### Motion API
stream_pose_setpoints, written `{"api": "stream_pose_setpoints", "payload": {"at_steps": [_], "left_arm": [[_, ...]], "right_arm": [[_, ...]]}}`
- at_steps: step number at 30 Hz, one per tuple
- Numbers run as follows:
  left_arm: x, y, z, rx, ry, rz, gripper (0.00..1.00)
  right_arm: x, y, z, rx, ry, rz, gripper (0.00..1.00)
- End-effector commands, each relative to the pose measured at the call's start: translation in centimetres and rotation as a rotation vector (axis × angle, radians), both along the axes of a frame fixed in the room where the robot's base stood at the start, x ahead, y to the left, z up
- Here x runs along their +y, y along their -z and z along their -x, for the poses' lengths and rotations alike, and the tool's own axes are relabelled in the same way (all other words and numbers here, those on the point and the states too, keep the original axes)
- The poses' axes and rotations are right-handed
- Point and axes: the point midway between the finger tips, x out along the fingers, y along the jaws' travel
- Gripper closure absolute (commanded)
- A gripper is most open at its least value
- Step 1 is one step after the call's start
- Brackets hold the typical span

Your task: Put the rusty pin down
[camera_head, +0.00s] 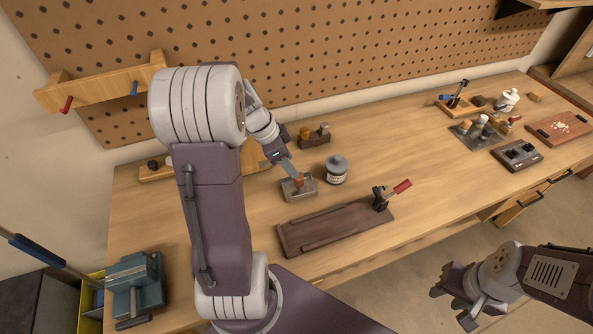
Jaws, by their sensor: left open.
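A small rusty-brown piece (299,181), which looks like the rusty pin, stands in a small grey metal tray (312,191) on the workbench. My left gripper (293,173) points down right above this piece and is open. The picture is too small to tell whether a finger touches the piece. My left arm covers part of the bench to the left. My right gripper (452,304) is off the front edge of the bench at the lower right, with its fingers apart and nothing between them.
A grey lidded jar (337,170) stands just right of the tray. A wooden block with small parts (314,136) is behind it. A dark board with a red-handled clamp (335,228) lies in front. A blue-grey vise (135,284) is at front left. Bare bench lies right of the jar.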

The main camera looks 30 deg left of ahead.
Motion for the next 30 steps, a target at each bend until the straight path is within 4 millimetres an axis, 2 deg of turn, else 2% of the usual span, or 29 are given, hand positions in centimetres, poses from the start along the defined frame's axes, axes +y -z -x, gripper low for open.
{"api": "stream_pose_setpoints", "payload": {"at_steps": [3,6,13,14,17,21,24,27,30], "left_arm": [[0.7,-2.3,0.6,-0.002,-0.002,-0.003,0.51],[1.0,-3.4,1.0,0.000,-0.001,0.000,0.51],[0.8,-3.8,1.4,0.013,-0.010,0.001,0.51],[0.3,-3.5,1.5,0.027,-0.027,0.002,0.51],[-2.7,-1.6,2.9,0.126,-0.144,-0.004,0.51],[-7.7,1.8,6.5,0.256,-0.401,-0.054,0.51],[-10.0,3.4,8.8,0.284,-0.561,-0.082,0.51],[-11.4,4.4,10.6,0.288,-0.671,-0.089,0.51],[-12.1,4.9,11.4,0.284,-0.729,-0.086,0.51]], "right_arm": [[0.0,-0.2,0.0,0.000,0.000,0.000,0.64],[0.0,-0.3,0.0,0.000,0.000,0.000,0.64],[0.0,-0.3,0.0,0.000,0.000,0.000,0.64],[0.0,-0.3,0.0,0.000,0.000,0.000,0.64],[0.0,-0.3,0.0,0.000,0.000,0.000,0.64],[0.0,-0.3,0.0,0.000,0.000,0.000,0.64],[0.0,-0.3,0.0,0.000,0.000,0.000,0.64],[0.0,-0.3,0.0,0.000,0.000,0.000,0.64],[0.0,-0.3,0.0,0.000,0.000,0.000,0.64]]}}
